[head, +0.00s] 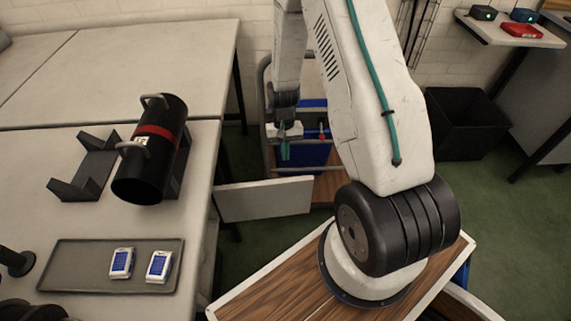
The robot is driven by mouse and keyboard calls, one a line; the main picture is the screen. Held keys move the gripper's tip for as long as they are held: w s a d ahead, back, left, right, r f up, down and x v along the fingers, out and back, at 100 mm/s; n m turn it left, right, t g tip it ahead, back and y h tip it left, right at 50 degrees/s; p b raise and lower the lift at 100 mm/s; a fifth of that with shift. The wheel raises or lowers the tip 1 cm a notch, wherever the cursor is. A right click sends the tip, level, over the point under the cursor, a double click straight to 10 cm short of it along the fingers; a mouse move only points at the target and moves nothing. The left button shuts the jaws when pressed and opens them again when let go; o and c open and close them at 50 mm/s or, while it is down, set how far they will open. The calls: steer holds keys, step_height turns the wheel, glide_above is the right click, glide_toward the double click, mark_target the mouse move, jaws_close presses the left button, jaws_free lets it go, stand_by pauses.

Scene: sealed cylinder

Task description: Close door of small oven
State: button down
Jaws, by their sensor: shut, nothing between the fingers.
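I cannot make out a small oven or its door for certain in the head view. A pale flat panel (265,199) stands upright between the left table and my arm; whether it is a door I cannot tell. My gripper (285,151), with teal fingers, points down at the upper middle, beyond this panel and apart from it in the picture. It is shut and empty. Behind it is a metal-framed cart (267,95) with blue parts. My arm hides part of the cart.
A black cylinder with a red band (150,150) lies on the left table (150,60). A grey tray (80,265) holds two blue-and-white devices (159,267). A black bin (465,122) stands on the green floor at right. A wall shelf (510,28) holds small coloured boxes.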

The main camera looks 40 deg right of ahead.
steer(key=x, duration=0.9)
steer(key=shift+s, duration=0.1)
